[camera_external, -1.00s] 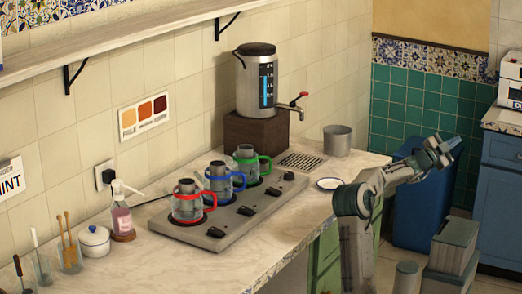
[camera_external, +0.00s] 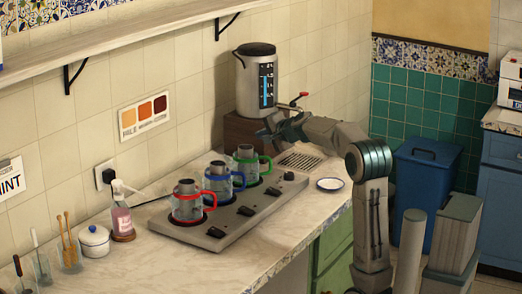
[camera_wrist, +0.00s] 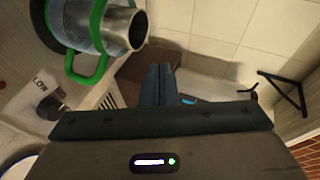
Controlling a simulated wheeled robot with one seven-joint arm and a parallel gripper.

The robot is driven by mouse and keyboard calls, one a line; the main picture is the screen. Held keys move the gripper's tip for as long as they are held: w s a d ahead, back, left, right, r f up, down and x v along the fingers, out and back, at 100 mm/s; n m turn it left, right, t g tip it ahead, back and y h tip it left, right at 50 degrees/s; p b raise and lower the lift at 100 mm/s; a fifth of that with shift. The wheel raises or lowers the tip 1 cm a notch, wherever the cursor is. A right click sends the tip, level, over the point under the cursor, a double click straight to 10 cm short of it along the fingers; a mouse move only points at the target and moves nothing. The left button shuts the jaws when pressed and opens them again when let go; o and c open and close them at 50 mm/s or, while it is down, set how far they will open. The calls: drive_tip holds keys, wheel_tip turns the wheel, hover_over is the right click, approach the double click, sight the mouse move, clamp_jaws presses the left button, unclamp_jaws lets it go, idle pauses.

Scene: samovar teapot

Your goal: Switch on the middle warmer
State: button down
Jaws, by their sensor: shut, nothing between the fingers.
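The warmer plate (camera_external: 205,235) is a long grey unit on the counter with three warmers in a row. A blue-handled glass pot (camera_external: 219,181) stands on the middle one, between a red-handled pot (camera_external: 187,205) and a green-handled pot (camera_external: 246,165). Dark knobs line its front edge; the middle warmer's knob (camera_external: 246,211) is in front of the blue pot. Its setting is too small to read. My gripper (camera_external: 266,134) is shut and empty, above the plate's far end near the urn. In the wrist view, its fingers (camera_wrist: 158,84) are beside the green-handled pot (camera_wrist: 90,40).
A steel urn (camera_external: 257,85) with a red-levered tap stands on a brown block (camera_external: 238,134). A drip grate (camera_external: 303,162) and a small saucer (camera_external: 330,184) lie to the right. A soap bottle (camera_external: 121,215) and a white sugar pot (camera_external: 94,241) are left. The front counter is clear.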

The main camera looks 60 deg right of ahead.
drive_tip(key=w+a+r+n+y+p, duration=0.1)
drive_tip(key=a+r+n+y, duration=0.15)
drive_tip(key=a, duration=0.55)
drive_tip(key=w+a+r+n+y+p, duration=0.1)
drive_tip(key=a+y, duration=0.2)
drive_tip(key=a, duration=0.5)
drive_tip(key=s+a+r+n+g+y+p, duration=0.2)
drive_tip(key=s+a+n+y, duration=0.1)
drive_tip(key=a, duration=0.8)
drive_tip(key=s+a+r+n+g+y+p, duration=0.2)
drive_tip(key=a+n+y, duration=0.1)
drive_tip(key=a, duration=0.8)
drive_tip(key=n+g+h+p, duration=0.7)
drive_tip(key=n+p, duration=0.3)
drive_tip(key=p, duration=1)
hover_over(243, 207)
drive_tip(key=s, duration=0.3)
wheel_tip(243, 207, down, 5)
drive_tip(key=shift+s+f, duration=0.1)
drive_tip(key=shift+f, duration=0.1)
drive_tip(key=shift+f, duration=0.15)
drive_tip(key=f, duration=0.4)
drive_tip(key=w+f+p, duration=0.1)
drive_tip(key=f, duration=0.4)
drive_tip(key=w+f+p, duration=0.1)
drive_tip(key=f, duration=0.3)
drive_tip(key=shift+w+a+f, duration=0.1)
drive_tip(key=shift+w+f, duration=0.15)
